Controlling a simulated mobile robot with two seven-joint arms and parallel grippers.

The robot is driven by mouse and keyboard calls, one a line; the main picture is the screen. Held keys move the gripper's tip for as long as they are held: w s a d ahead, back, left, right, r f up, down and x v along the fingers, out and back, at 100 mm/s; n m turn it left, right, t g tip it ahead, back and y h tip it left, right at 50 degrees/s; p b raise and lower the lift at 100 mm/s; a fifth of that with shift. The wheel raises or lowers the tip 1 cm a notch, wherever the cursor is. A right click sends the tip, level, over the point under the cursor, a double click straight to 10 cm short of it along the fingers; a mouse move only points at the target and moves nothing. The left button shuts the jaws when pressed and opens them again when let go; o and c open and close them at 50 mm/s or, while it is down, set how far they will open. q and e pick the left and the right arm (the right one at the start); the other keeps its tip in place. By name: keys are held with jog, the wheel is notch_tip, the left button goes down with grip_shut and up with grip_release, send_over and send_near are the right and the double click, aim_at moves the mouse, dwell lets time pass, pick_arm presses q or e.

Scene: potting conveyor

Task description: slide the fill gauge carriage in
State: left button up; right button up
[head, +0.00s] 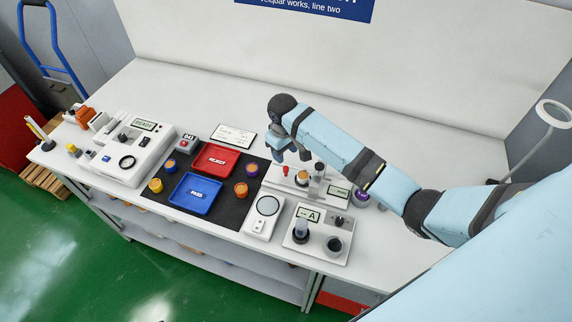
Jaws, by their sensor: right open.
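The fill gauge (292,188) looks to be the white device with a small display and an upright post, right of the dark mat. A red knob (285,170) stands at its left end, perhaps on the carriage. A small dark round part with an orange top (302,179) sits between the knob and the post. My right gripper (291,156) is open, pointing down just above and behind the knob, with nothing seen between its fingers. My arm hides part of the device's back. Contact with the knob cannot be told. My left gripper is not in view.
A red tray (216,174) and a blue tray (194,211) lie on the dark mat (228,216) with several small pots. A scale-like device (264,230) and a display unit (324,250) stand in front of the gauge. A purple pot (361,200) is near my forearm.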

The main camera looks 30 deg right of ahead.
aim_at(286, 167)
notch_tip(286, 167, down, 8)
jog(key=shift+d+f+p, duration=0.1)
jog(key=shift+d+p, duration=0.05)
jog(key=shift+p, duration=0.25)
jog(key=shift+c, duration=0.3)
grip_shut()
jog(key=shift+w, duration=0.1)
